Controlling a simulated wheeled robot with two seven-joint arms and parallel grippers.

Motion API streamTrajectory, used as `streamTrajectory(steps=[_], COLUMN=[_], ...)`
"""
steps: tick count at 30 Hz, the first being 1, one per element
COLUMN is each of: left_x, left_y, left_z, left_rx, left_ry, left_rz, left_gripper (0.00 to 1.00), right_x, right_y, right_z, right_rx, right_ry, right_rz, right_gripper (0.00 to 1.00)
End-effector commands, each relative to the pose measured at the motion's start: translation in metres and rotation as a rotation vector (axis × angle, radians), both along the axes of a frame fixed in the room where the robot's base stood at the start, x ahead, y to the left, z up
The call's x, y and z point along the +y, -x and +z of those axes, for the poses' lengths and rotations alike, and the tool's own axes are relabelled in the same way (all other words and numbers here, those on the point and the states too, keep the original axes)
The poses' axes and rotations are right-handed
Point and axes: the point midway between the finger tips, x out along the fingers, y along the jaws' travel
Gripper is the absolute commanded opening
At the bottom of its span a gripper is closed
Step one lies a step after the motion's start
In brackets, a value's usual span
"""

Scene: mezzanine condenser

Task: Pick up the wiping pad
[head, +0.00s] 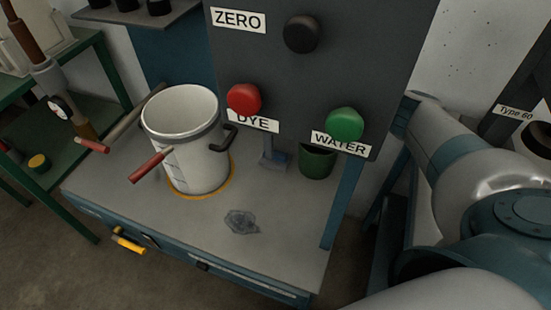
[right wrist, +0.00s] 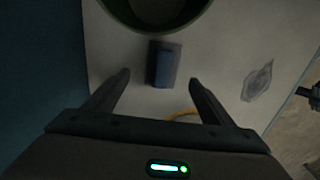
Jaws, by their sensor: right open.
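The wiping pad, a small blue-grey block (head: 277,160), lies on the grey bench top under the dark panel, between the white pot and the green cup. It also shows in the right wrist view (right wrist: 164,66), just below the cup's rim. My right gripper (right wrist: 158,79) is open, with one finger on each side of the pad's near end in that picture. Nothing is held, and I cannot tell the height between fingers and pad. In the head view the panel hides my right gripper. My left gripper is not in view.
A white pot (head: 190,145) stands on a yellow ring. A green cup (head: 317,162) is close beside the pad. The dark panel (head: 285,75) with red and green knobs overhangs the bench. A dark wet stain (head: 240,221) marks the otherwise clear bench front.

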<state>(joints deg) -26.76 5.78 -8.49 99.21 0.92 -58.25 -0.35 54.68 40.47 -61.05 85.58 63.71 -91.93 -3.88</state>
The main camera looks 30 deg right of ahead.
Motion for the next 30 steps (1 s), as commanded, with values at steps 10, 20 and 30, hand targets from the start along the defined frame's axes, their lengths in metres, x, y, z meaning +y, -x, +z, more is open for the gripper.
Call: streamTrajectory(steps=[10, 20, 30], left_x=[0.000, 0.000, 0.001], left_y=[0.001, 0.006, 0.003], left_z=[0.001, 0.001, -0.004], left_rx=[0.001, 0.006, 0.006], left_ry=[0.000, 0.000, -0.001], left_rz=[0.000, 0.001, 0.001], left_gripper=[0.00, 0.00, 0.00], right_x=[0.000, 0.001, 0.003], right_y=[0.000, 0.001, 0.005], right_z=[-0.015, -0.022, -0.061], right_rx=[-0.002, -0.001, 0.001], right_ry=[0.001, 0.001, 0.001], right_rz=[0.000, 0.000, -0.002], right_gripper=[0.77, 0.77, 0.77])
